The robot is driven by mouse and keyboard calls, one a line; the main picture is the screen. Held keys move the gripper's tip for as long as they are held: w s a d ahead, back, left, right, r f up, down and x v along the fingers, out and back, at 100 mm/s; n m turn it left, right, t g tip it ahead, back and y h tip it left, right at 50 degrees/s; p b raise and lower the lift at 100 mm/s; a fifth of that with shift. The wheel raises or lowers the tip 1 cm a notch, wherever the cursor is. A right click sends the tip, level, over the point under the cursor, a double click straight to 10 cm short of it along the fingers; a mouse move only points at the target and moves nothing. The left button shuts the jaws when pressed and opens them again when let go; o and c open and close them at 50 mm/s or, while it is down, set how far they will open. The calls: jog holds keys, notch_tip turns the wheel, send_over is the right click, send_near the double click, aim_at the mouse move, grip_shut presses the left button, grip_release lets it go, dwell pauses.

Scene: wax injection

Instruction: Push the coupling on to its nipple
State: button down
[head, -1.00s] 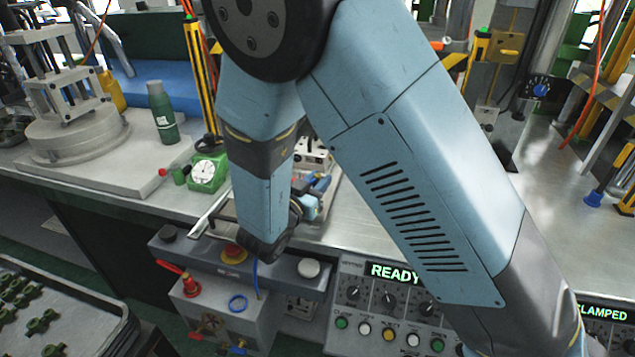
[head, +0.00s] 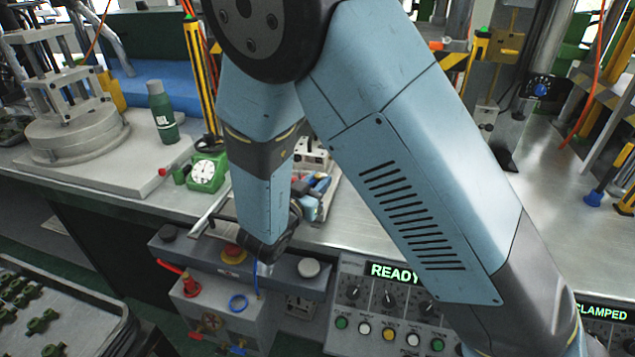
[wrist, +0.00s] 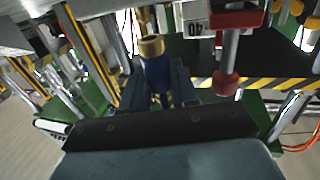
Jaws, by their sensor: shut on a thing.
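In the wrist view my gripper (wrist: 157,90) has its two dark fingers on either side of a blue coupling (wrist: 157,72). It is shut on the coupling. A brass ring (wrist: 152,46) shows at the coupling's far end, pointing up and away from the fingers. A darker, narrow fitting (wrist: 146,18) lies just beyond the ring, partly in line with it; whether it is the nipple, and whether the two touch, I cannot tell. In the head view my own arm hides the gripper and the coupling.
In the wrist view a red ball knob (wrist: 225,84) hangs on a rod right of the gripper, and a white label (wrist: 197,20) stands behind. A green dial gauge (head: 208,172) stands left of my arm.

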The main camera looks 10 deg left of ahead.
jog(key=shift+f, duration=0.65)
dwell(0.3)
jog(key=shift+r, duration=2)
